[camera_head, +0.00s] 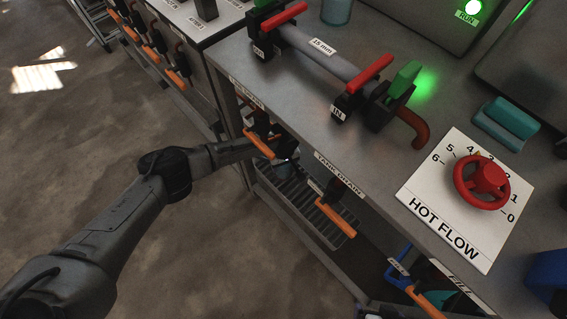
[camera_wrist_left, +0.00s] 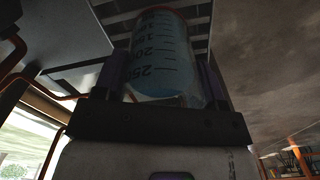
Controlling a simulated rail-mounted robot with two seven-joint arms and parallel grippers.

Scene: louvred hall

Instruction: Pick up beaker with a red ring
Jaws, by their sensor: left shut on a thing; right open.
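The beaker (camera_wrist_left: 165,55) is clear with a bluish tint and dark graduation marks, and the numerals appear upside down in the left wrist view. A red-orange band shows along its edge at the top of that view. My left gripper (camera_wrist_left: 165,92) has its two fingers on either side of the beaker and is shut on it. In the head view, my left gripper (camera_head: 281,146) is low beside the bench's front edge, above a slatted rack. The beaker is mostly hidden there by the gripper and bench fittings. My right gripper is not in view.
The bench (camera_head: 255,85) overhangs close to my left gripper. Orange-handled valves, including the tank drain valve (camera_head: 336,218), stick out along its front. A slatted rack (camera_head: 300,205) lies below. A red hot flow knob (camera_head: 482,182) is on top. Open floor (camera_head: 150,110) lies left.

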